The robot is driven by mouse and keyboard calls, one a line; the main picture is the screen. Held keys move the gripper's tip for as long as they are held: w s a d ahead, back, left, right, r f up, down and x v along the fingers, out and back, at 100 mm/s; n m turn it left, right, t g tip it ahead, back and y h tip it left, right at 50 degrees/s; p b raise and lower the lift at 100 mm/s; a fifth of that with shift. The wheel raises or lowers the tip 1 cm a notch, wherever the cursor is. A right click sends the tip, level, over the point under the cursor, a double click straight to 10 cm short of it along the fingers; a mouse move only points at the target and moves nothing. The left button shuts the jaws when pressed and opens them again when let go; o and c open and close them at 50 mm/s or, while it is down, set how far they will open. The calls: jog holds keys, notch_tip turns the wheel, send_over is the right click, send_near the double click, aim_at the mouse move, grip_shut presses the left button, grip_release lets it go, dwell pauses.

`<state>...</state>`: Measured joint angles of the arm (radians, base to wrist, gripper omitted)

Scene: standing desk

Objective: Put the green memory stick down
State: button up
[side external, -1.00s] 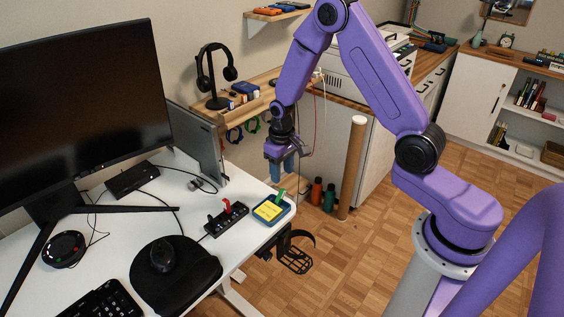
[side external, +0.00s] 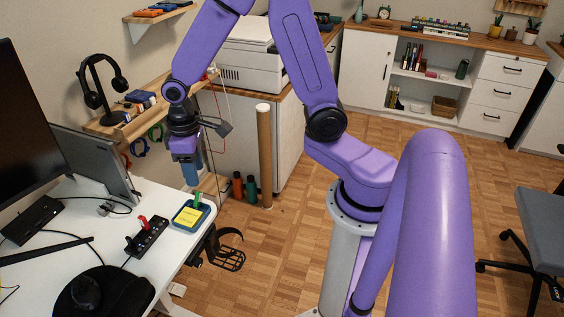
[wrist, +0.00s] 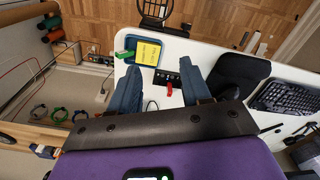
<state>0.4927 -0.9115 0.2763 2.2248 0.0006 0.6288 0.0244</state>
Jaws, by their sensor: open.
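The green memory stick (side external: 198,201) stands up at the far edge of a blue tray (side external: 178,222) with a yellow note (side external: 189,215), at the desk's corner. In the wrist view the green stick (wrist: 125,54) shows at the tray's lower left corner, near the tip of the left finger. I cannot tell how far it is seated. My gripper (side external: 190,178) hangs beyond the tray, slightly left of the stick and above it. In the wrist view my gripper (wrist: 161,68) has its two blue fingers wide apart, with nothing held between them.
A black hub (side external: 152,238) with a red stick (side external: 143,222) stands left of the tray. A laptop (side external: 98,165), a monitor (side external: 25,130) and a mouse (side external: 87,291) take up the desk's left. A headphone stand (side external: 108,117) is on the shelf behind. A cardboard tube (side external: 265,155) stands right of my gripper.

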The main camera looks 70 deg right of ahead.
jog(key=s+r+n, duration=0.4)
jog(key=s, duration=0.7)
jog(key=s+r+n, duration=0.3)
jog(key=s+n, duration=0.1)
jog(key=s, duration=0.7)
jog(key=shift+r, duration=0.35)
